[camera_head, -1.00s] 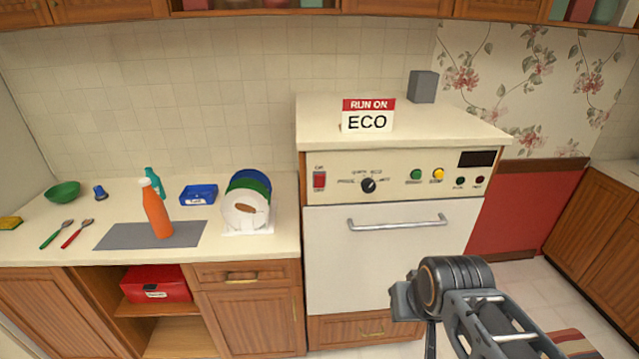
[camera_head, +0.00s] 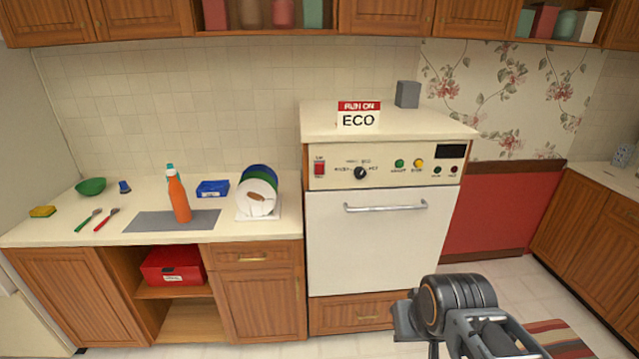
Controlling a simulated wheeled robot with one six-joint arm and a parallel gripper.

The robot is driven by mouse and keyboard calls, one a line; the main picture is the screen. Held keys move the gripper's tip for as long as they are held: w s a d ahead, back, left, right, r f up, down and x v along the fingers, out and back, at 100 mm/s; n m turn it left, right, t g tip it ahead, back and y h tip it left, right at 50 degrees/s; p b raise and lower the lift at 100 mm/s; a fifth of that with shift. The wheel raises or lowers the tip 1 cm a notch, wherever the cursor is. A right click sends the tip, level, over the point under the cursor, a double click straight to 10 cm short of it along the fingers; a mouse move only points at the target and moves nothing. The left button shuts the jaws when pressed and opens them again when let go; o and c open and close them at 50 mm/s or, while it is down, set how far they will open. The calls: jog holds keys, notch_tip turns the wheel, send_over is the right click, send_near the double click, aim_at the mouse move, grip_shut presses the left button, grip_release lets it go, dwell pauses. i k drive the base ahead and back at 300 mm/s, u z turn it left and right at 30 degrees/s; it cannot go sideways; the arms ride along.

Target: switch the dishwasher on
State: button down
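The white dishwasher (camera_head: 375,245) stands in the middle with its door shut and a bar handle (camera_head: 385,208) across it. On its cream panel are a red rocker switch (camera_head: 319,168) at the left, a black program dial (camera_head: 361,173), a green button (camera_head: 399,163) and a yellow button (camera_head: 418,163). A dark display (camera_head: 450,151) is at the panel's right. A sign (camera_head: 358,116) reading "RUN ON ECO" stands on top. My arm reaches in at the lower right, in front of and below the panel, apart from it. My gripper's fingers do not show clearly.
A grey box (camera_head: 407,94) stands on the dishwasher top. The left counter (camera_head: 75,215) holds an orange bottle (camera_head: 178,199), a plate rack (camera_head: 258,213), a blue tub (camera_head: 212,188) and cutlery. Wooden cabinets (camera_head: 595,228) stand at the right. A striped rug (camera_head: 555,338) lies on the floor.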

aim_at(318, 166)
jog(key=k, duration=0.7)
jog(key=u, duration=0.4)
jog(key=i, duration=0.5)
jog(key=u, duration=0.7)
jog(key=i, duration=1.55)
jog(key=z, duration=0.7)
